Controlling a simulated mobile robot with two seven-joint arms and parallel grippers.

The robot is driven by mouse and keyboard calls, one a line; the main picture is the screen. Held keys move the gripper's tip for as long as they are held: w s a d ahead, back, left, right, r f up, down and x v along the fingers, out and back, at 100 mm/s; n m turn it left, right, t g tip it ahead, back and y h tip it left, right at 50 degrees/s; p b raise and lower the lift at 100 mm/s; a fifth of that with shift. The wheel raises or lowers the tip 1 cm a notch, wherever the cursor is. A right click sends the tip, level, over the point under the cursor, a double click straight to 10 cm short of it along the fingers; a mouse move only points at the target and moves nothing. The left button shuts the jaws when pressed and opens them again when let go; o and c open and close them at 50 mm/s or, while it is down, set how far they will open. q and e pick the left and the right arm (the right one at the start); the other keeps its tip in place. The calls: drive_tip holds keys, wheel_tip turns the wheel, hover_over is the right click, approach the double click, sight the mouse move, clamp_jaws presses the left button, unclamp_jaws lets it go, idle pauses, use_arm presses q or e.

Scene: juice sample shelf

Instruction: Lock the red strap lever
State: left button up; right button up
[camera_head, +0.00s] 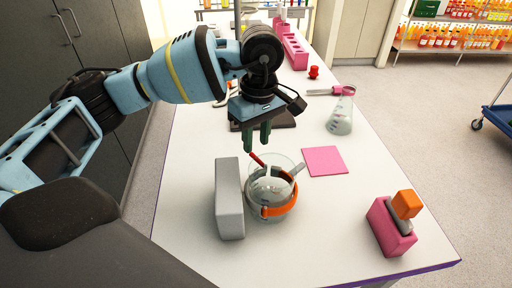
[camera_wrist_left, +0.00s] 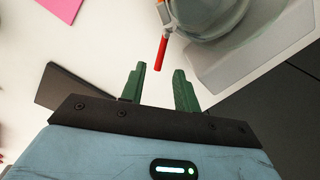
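The red strap lever (camera_head: 257,158) sticks up and outward from the rim of a round glass vessel (camera_head: 270,186). An orange strap (camera_head: 280,211) runs around this vessel. My left gripper (camera_head: 257,136) has green fingers pointing down, just above and behind the lever. In the left wrist view the red lever (camera_wrist_left: 161,52) shows just beyond the fingertips, with the left gripper (camera_wrist_left: 157,72) open and nothing between its fingers. My right gripper is not in view.
A grey upright block (camera_head: 229,200) stands close left of the vessel. A pink mat (camera_head: 323,160) lies to its right. A pink holder with an orange top (camera_head: 391,228) stands front right; a flask (camera_head: 340,116) stands further back.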

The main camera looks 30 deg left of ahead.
sight(255, 156)
use_arm(q)
drive_tip(key=shift+f, duration=1.8)
drive_tip(key=shift+s, duration=0.1)
clamp_jaws()
